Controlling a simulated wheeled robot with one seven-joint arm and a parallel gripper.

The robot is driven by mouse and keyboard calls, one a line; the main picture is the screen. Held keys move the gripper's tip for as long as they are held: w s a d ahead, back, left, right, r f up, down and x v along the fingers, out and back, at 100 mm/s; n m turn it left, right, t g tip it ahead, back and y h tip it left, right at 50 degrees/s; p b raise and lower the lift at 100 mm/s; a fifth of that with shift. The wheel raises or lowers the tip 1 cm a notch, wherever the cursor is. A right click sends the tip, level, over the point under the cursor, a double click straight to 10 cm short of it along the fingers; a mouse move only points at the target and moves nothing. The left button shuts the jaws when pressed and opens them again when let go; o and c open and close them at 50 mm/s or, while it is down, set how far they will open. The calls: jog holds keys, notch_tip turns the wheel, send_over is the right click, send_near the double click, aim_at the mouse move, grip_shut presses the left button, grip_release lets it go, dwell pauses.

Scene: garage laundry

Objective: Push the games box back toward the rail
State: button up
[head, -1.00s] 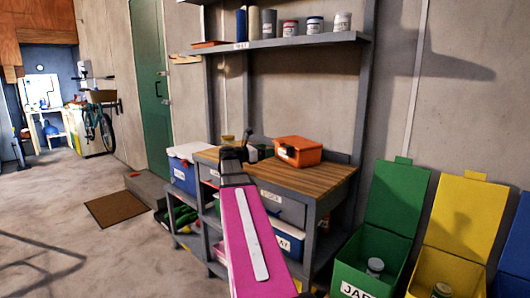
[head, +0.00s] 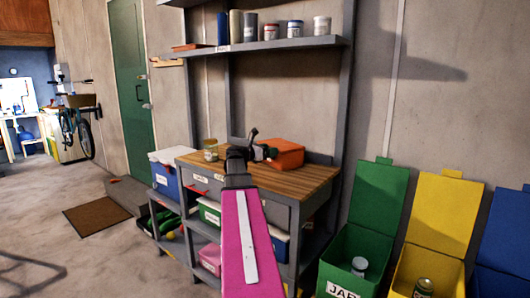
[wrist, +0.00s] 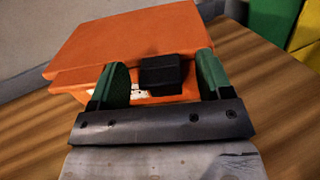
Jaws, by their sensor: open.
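The orange box (head: 287,152), which I take to be the games box, sits on the wooden workbench top (head: 305,176). In the wrist view the orange box (wrist: 140,40) has a black latch on its near face and a pale label partly hidden behind a finger. My gripper (wrist: 162,60) is open and empty, its green fingers spread either side of the latch, at or close to the near face; contact is unclear. In the head view my gripper (head: 262,151) overlaps the box's left side. A low grey rail (head: 318,158) runs along the bench's back edge.
A jar (head: 210,150) stands at the bench's left rear. Above is a shelf (head: 270,46) with several cans. Open green (head: 378,200) and yellow (head: 440,215) bins stand to the right. Bare wood lies right of the box.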

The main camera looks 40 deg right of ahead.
jog(key=c, duration=1.2)
jog(key=shift+w+d, duration=0.25)
jog(key=shift+w, duration=0.5)
jog(key=shift+w+d, duration=0.25)
jog(key=shift+w, duration=0.5)
jog(key=shift+s+d, duration=0.1)
jog(key=shift+d, duration=0.05)
jog(key=shift+o, duration=0.2)
jog(key=shift+s+d, duration=0.3)
jog(key=shift+d, duration=0.1)
